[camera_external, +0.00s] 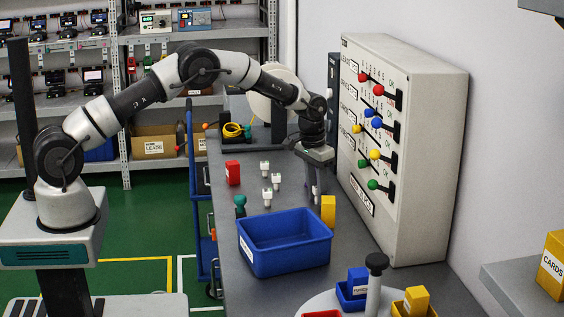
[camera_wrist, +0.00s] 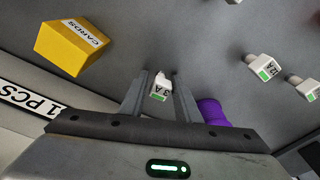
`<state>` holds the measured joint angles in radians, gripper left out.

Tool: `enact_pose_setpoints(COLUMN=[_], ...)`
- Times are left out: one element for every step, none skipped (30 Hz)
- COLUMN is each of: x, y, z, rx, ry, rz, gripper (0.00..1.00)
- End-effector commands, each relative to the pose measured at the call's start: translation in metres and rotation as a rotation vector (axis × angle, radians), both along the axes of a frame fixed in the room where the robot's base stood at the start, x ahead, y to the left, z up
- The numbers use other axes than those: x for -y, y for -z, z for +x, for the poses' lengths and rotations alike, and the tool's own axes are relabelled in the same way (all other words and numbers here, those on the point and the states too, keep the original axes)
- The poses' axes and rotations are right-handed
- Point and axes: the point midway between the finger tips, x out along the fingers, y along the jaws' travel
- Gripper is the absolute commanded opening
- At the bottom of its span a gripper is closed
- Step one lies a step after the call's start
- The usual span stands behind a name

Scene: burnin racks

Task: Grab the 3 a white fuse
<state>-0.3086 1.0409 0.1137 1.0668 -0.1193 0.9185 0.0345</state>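A small white fuse (camera_wrist: 160,87) with a green-edged label reading "3 A" stands between the fingers of my gripper (camera_wrist: 161,90) in the wrist view. A slim gap shows on each side of it, so the fingers look open around it. In the external view my gripper (camera_external: 316,188) points down low over the bench, behind the yellow box; the fuse there is hard to make out. Other white fuses stand apart to the left on the bench (camera_external: 265,168); two with green labels also show at right in the wrist view (camera_wrist: 262,68).
The yellow cards box (camera_external: 328,211) stands close to my gripper. A purple object (camera_wrist: 212,112) is just beside the right finger. A blue bin (camera_external: 284,244) is in front. The large panel (camera_external: 420,150) rises at right.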

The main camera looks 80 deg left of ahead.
Motion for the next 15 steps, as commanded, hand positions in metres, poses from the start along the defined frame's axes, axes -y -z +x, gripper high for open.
enact_pose_setpoints(x=[0.0000, 0.0000, 0.0000, 0.0000, 0.0000, 0.0000, 0.0000, 0.0000, 0.0000, 0.0000, 0.0000, 0.0000, -0.0001, -0.0001, -0.0002], y=[-0.0001, -0.0001, -0.0002, -0.0002, -0.0001, -0.0002, -0.0003, -0.0003, -0.0003, -0.0003, -0.0004, -0.0008, -0.0017, -0.0035, -0.0068], z=[0.0000, 0.0000, 0.0000, -0.0001, -0.0001, -0.0001, 0.0000, 0.0000, 0.0000, 0.0000, 0.0000, 0.0000, 0.0000, 0.0003, 0.0005], rx=[0.000, 0.000, 0.000, 0.000, 0.000, 0.000, 0.000, 0.000, 0.000, 0.000, 0.000, 0.000, 0.001, 0.001, 0.002], ry=[0.000, 0.000, 0.000, 0.000, 0.000, 0.000, 0.000, 0.000, 0.000, 0.000, 0.000, 0.000, 0.000, 0.000, 0.000], rz=[0.000, 0.000, 0.000, 0.000, 0.000, 0.000, 0.000, 0.000, 0.000, 0.000, 0.000, 0.000, 0.000, 0.000, 0.001], gripper=[0.20, 0.15, 0.09, 0.04, 0.00, 0.00, 0.00, 0.00, 0.00, 0.00, 0.00, 0.00, 0.00, 0.00, 0.00])
